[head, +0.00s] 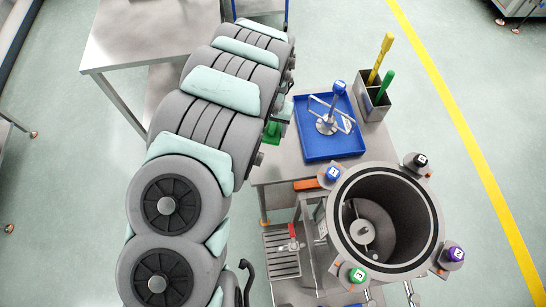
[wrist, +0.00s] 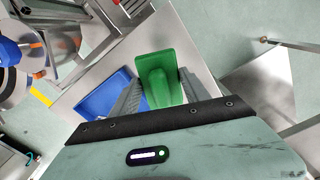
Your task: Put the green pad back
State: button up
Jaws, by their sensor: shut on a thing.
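The green pad (wrist: 161,72) is a bright green block with a raised middle part, seen in the wrist view between my two grey fingers. My gripper (wrist: 160,85) is shut on it. In the head view the green pad (head: 271,132) shows just right of my arm, over the left edge of the steel table; my arm hides part of it and most of the gripper. I cannot tell whether the pad touches the table.
A blue tray (head: 308,151) holding a blue-capped metal tool (head: 326,122) lies right of the pad. Behind it, a steel holder (head: 364,101) carries a yellow and a green handle. An open round vessel (head: 342,183) with coloured knobs stands in front. Another steel table (head: 133,38) is at back left.

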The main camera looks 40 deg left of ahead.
jog(key=b, duration=0.2)
send_over(273, 159)
notch_tip(273, 159, down, 5)
jog(key=shift+r, duration=0.2)
notch_tip(273, 159, down, 12)
jog(key=shift+w+f+p, duration=0.15)
jog(key=shift+f+p, duration=0.05)
jog(key=shift+p, duration=0.6)
jog(key=shift+a+f, duration=0.1)
jog(key=shift+f, duration=0.45)
jog(key=shift+f, duration=0.15)
jog(key=o, duration=1.3)
